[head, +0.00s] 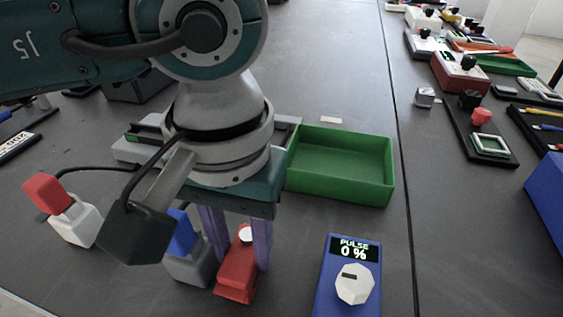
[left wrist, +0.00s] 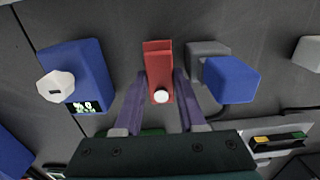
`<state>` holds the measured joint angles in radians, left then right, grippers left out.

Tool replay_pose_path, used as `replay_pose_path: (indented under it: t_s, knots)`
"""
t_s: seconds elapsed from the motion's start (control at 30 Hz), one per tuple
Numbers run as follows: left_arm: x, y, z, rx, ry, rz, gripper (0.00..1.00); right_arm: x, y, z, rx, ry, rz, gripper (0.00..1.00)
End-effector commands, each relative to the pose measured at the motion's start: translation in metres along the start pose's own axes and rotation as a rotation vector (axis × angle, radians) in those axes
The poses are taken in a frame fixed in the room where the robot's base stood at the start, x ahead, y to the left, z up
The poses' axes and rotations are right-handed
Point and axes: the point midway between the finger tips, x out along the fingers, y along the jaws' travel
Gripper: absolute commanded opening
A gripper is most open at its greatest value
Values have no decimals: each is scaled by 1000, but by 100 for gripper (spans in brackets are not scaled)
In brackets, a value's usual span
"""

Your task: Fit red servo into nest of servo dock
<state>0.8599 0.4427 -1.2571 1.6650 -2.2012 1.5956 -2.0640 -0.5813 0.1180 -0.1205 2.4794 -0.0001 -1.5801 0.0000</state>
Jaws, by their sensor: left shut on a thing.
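My left gripper (head: 237,255) points down with its purple fingers shut on the red servo (head: 236,277), a narrow red block with a white round disc on top. In the left wrist view the red servo (left wrist: 158,65) sits between the fingertips (left wrist: 160,85), its long end pointing away from the gripper. Whether it touches the table is unclear. Right beside it stands a grey block with a blue top (head: 185,262), also in the left wrist view (left wrist: 228,78). I cannot tell for sure which piece is the servo dock; the nest is not clearly visible. My right gripper is out of view.
A blue PULSE box (head: 325,290) with a white knob stands right of the servo. A green tray (head: 345,195) is behind it. A white block with a red top (head: 72,228) stands at left. A dark board (head: 500,158) and several devices line the right side.

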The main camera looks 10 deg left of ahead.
Motion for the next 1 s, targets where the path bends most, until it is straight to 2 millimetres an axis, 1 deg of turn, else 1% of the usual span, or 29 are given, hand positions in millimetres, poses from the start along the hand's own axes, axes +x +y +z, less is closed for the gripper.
replay_pose_path:
  t_s: [0.03, 0.17, 0.2, 0.7, 0.77, 0.87, 0.97, 1.0]
  knots:
    - [0, 0, 0, 0, 0, 0, 16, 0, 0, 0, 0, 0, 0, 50]
    - [0, 0, 0, 0, 0, 0, 1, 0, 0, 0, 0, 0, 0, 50]
    - [0, 0, 0, 0, 0, 0, 0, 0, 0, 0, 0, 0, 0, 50]
    - [-3, 0, -1, 0, 2, 1, 0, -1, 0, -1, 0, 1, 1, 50]
    - [-6, 0, -1, 0, 2, 1, 0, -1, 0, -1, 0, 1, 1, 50]
    - [-17, 0, -1, 1, 3, 2, 0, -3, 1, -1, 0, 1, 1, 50]
    - [-34, 0, -1, 2, 5, 1, 0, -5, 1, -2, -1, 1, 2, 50]
    - [-43, 0, -2, 2, 6, 2, 0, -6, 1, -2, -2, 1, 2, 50]
